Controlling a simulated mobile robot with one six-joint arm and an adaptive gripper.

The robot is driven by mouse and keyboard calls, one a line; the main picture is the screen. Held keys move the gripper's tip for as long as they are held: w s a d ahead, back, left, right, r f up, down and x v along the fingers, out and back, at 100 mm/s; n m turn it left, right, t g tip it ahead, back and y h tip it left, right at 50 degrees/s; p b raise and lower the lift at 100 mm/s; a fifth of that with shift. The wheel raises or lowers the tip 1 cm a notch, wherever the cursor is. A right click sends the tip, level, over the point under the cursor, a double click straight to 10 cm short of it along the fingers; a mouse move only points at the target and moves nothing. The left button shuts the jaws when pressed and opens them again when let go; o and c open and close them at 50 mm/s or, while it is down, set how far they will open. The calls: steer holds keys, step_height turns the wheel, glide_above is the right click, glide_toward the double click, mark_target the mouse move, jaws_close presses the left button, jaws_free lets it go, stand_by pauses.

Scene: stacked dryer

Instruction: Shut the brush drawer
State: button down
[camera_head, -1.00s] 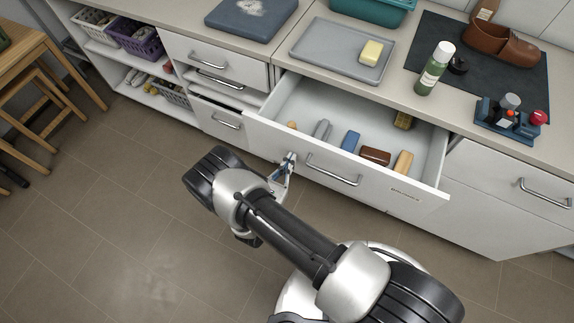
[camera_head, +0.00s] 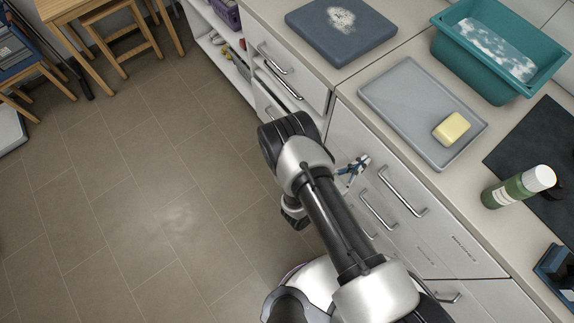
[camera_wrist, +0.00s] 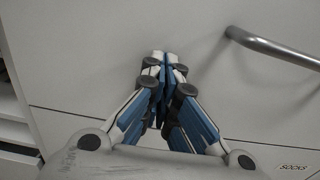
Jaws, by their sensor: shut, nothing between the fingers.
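The brush drawer (camera_head: 435,215) is the top white drawer under the counter, with a bar handle (camera_head: 402,190) and a small label at its right. Its front now stands in under the counter edge, and its inside is hidden. In the wrist view the drawer front (camera_wrist: 85,50) fills the upper picture, with its handle (camera_wrist: 275,48) at the right. My gripper (camera_head: 361,161) is shut and empty at the left part of this front, left of the handle. Its fingertips (camera_wrist: 165,57) point at the front; whether they touch it I cannot tell.
A lower drawer labelled socks (camera_wrist: 294,164) lies below the seam. On the counter are a grey tray (camera_head: 390,112) with yellow soap (camera_head: 451,129), a teal basin (camera_head: 480,60) and a green bottle (camera_head: 510,190). The floor (camera_head: 130,200) at the left is clear.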

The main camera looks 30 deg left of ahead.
steer(key=shift+w+d+r, duration=0.1)
steer(key=shift+w, duration=0.1)
stand_by(0.6)
